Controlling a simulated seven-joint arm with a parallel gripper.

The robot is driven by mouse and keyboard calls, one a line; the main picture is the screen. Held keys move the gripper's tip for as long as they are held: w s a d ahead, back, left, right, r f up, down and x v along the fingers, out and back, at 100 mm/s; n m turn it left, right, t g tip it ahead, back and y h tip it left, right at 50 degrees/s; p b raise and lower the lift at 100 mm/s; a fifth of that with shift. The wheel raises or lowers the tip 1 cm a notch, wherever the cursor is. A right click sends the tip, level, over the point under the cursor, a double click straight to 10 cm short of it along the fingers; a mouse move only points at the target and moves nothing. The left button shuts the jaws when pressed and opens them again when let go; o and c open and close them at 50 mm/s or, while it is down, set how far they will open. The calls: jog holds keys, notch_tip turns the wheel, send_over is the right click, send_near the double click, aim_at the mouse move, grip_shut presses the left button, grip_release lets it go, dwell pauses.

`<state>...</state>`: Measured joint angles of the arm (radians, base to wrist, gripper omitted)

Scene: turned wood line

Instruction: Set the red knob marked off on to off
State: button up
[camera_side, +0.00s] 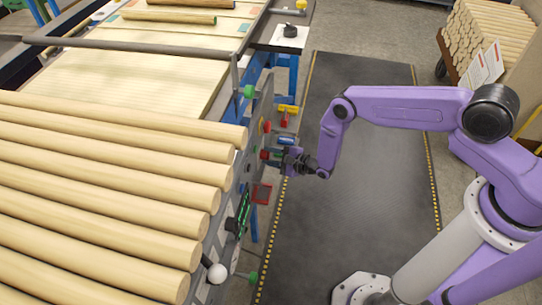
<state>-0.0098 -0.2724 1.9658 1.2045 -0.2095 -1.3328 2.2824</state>
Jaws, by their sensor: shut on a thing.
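My gripper (282,158) reaches left to the upright control panel (254,128) at the end of the wood line. Its jaws are shut on a small red knob (265,154) that sticks out from the panel face. The knob's off and on markings are too small to read, so I cannot tell its setting. Another red control (267,126) sits higher on the panel, just above and apart from my gripper.
Several turned wood poles (110,195) lie left of the panel. A green-lit display (240,213), a red-framed plate (262,194) and a white ball handle (217,273) are below. A yellow and red item (286,111) is close by.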

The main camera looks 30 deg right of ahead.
jog(key=shift+s+f+n+t, duration=0.1)
jog(key=shift+n+t, duration=0.5)
jog(key=shift+n, duration=0.4)
jog(key=o, duration=1)
jog(key=shift+o, duration=0.2)
jog(key=v, duration=1.7)
jog(key=shift+s, duration=0.15)
